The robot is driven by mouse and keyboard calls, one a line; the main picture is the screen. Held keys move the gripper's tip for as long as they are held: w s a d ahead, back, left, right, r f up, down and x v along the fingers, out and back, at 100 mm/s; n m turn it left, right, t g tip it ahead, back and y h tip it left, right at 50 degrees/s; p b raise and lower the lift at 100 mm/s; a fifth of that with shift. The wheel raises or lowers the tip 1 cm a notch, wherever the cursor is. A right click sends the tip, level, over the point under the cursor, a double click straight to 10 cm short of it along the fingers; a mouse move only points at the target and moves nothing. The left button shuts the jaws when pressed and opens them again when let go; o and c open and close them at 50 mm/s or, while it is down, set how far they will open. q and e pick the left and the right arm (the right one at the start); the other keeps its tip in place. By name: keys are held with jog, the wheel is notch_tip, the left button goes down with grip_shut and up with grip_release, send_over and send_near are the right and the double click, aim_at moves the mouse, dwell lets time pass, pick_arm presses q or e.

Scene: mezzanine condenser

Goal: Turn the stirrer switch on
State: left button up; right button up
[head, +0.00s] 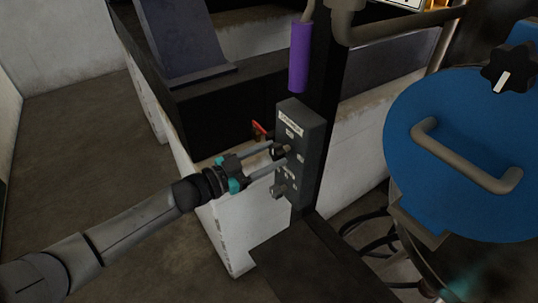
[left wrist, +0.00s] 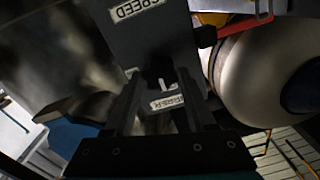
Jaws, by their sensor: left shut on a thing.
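A dark grey control box (head: 312,160) is fixed to a dark post in the middle of the head view. It has white labels and a few knobs or switches on its face. My left gripper (head: 281,157) reaches it from the left, its two fingers against the face around a small dark knob. In the left wrist view the box (left wrist: 150,45) carries a label reading SPEED. My left fingers (left wrist: 160,85) are shut on a small switch with a white mark (left wrist: 164,84), beside a second label (left wrist: 167,102). The fingers partly hide the switch. My right gripper is not in view.
A lower knob (head: 279,191) sticks out of the box below my fingers. A red handle (head: 259,130) is just behind the box. A purple cylinder (head: 300,57) hangs above it. A blue round lid with a handle (head: 465,150) stands at the right. The floor at left is clear.

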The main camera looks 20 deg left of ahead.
pick_arm(q)
grip_shut()
jog(key=m, duration=0.4)
jog(key=m+b, duration=0.1)
jog(key=m, duration=0.3)
jog(key=shift+d+f+m, duration=0.1)
jog(key=shift+f+m, duration=0.05)
jog(key=shift+m, duration=0.15)
jog(key=m+b, duration=0.1)
jog(key=m, duration=0.3)
jog(key=shift+s+b, duration=0.1)
jog(key=shift+b, duration=0.25)
jog(key=shift+f+m+b, duration=0.1)
jog(key=shift+m+b, duration=0.85)
jog(key=shift+m, duration=1.75)
jog(key=o, duration=1.2)
grip_release()
